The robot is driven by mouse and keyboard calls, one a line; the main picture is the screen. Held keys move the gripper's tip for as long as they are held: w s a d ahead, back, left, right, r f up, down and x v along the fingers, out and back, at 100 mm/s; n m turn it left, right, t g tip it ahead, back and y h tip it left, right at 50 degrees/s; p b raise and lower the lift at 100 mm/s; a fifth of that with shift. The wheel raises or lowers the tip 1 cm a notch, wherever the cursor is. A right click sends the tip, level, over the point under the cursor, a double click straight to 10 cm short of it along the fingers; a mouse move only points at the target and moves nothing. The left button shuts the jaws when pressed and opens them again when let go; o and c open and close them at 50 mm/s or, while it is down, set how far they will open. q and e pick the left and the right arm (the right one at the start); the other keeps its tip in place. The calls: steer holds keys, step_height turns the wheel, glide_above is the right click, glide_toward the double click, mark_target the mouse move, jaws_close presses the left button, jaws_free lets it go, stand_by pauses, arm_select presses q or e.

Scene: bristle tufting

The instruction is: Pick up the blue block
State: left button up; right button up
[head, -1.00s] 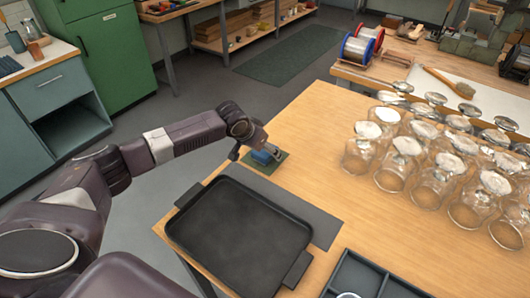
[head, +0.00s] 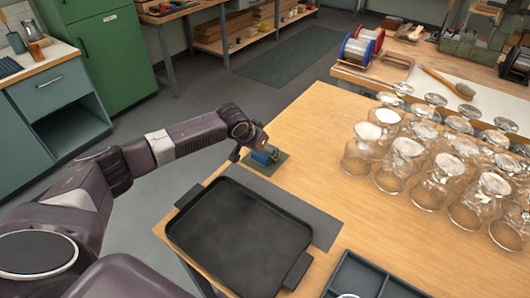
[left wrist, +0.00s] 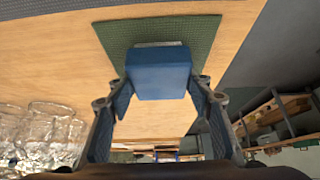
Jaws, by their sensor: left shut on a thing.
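The blue block (left wrist: 158,75) is between the fingers of my left gripper (left wrist: 158,88) in the left wrist view, with a finger against each side. The gripper is shut on it. In the head view the blue block (head: 263,157) shows small at the tip of my left gripper (head: 262,153), partly hidden by the fingers. The block is over the green mat (head: 277,168) on the wooden table; I cannot tell whether it touches the mat. The green mat also shows behind the block in the left wrist view (left wrist: 207,45). My right gripper is not in view.
A black tray (head: 240,235) with handles lies in front of the mat, on a grey mat (head: 325,226). Several upturned glasses (head: 430,185) stand at the right. A dark compartment tray (head: 365,278) is at the front edge. The table (head: 310,125) between mat and glasses is clear.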

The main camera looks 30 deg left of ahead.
arm_select(q)
step_height(320, 180, up, 20)
steer(key=b, duration=0.1)
stand_by(0.4)
